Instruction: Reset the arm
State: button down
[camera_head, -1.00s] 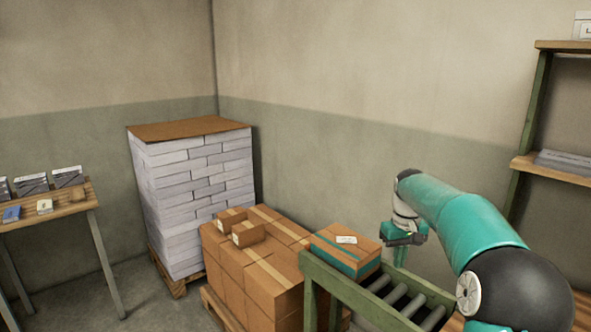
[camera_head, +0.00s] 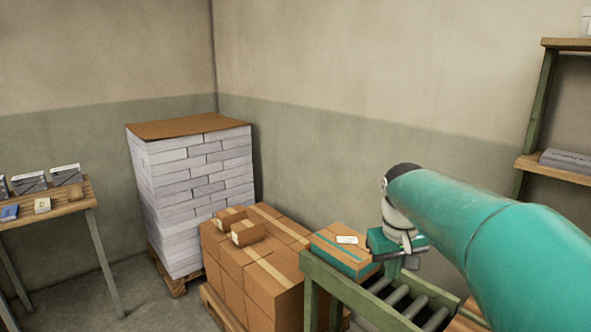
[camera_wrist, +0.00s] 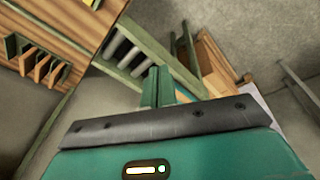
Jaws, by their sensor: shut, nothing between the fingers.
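My arm (camera_head: 480,225) is teal and reaches in from the lower right of the head view. It bends down at the wrist over the roller conveyor. My gripper (camera_head: 412,263) is next to the brown box on the conveyor, at its right side; I cannot tell if they touch. In the wrist view my gripper's two teal fingers (camera_wrist: 158,86) are together, with nothing between them. Behind them is the teal gripper body with a dark band.
A roller conveyor (camera_head: 372,312) with a green frame carries a brown box (camera_head: 341,254) with a label. Stacked cartons (camera_head: 252,285) stand left of it, with a tall paper stack (camera_head: 195,190) behind. A table (camera_head: 70,207) is far left and a shelf (camera_head: 530,166) is right.

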jog(key=s+a+f+t, duration=0.1)
jog(key=s+a+f, duration=0.1)
jog(key=s, duration=0.9)
jog(key=s+a+f+m+t, duration=0.1)
jog(key=s+a+f+t, duration=0.1)
jog(key=s, duration=0.9)
jog(key=shift+m+y, duration=0.3)
jog(key=shift+y, duration=0.1)
jog(key=shift+a, duration=0.1)
